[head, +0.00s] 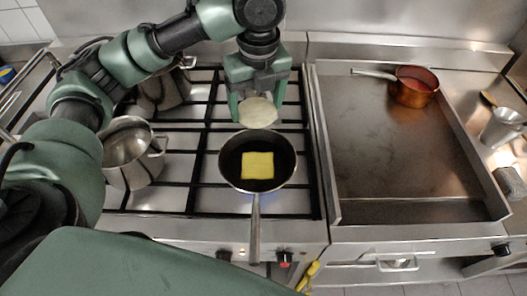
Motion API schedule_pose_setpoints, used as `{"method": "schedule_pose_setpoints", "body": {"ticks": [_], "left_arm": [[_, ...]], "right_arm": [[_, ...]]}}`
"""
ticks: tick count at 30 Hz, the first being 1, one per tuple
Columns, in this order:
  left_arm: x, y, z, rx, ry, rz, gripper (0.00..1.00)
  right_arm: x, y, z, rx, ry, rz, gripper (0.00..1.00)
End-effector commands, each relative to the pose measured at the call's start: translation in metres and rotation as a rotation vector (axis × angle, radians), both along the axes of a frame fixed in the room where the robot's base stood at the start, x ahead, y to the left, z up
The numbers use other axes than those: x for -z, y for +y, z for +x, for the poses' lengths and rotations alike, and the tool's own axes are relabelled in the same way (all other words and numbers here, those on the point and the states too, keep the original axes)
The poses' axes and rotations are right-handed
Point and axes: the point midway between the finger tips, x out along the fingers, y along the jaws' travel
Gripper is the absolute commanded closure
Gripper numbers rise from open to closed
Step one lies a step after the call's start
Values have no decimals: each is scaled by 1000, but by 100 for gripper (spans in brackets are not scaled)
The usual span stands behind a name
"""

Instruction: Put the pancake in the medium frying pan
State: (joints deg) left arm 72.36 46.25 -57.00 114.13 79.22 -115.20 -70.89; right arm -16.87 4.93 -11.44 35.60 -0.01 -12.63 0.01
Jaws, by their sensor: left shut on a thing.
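The pancake (258,112) is a pale, round, thin disc. My left gripper (257,97) is shut on it and holds it just beyond the far rim of the frying pan. The frying pan (231,173) is dark inside and sits on the gas hob with its metal handle pointing toward me. A yellow square piece (257,166), perhaps butter, lies in the middle of the pan. From this angle the pancake appears above the hob, apart from the yellow piece. My right gripper is not in view.
A steel pot (131,152) stands left of the pan, and another pot (165,92) stands behind it. A flat griddle (390,140) lies to the right, with a copper saucepan (414,87) at its back. A metal cup (502,127) stands at the far right.

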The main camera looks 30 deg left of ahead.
Motion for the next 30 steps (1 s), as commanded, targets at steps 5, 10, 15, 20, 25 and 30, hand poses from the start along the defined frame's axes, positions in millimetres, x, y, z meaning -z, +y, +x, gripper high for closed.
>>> {"method": "schedule_pose_setpoints", "body": {"ticks": [5, 10, 15, 20, 25, 30], "left_arm": [[49, -1, -3, 4, 11, -2, 63], [90, 0, -3, 1, 9, 1, 63], [129, 0, -2, 0, 6, 0, 63], [147, 0, -1, 1, 2, -1, 63], [166, 0, -3, 2, 5, 1, 63], [188, 0, -2, 0, 3, -1, 63]], "right_arm": [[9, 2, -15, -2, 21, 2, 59], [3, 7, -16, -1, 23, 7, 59], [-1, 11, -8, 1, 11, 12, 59], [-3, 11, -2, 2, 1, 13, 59], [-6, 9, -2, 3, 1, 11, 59], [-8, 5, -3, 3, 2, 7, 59]]}}
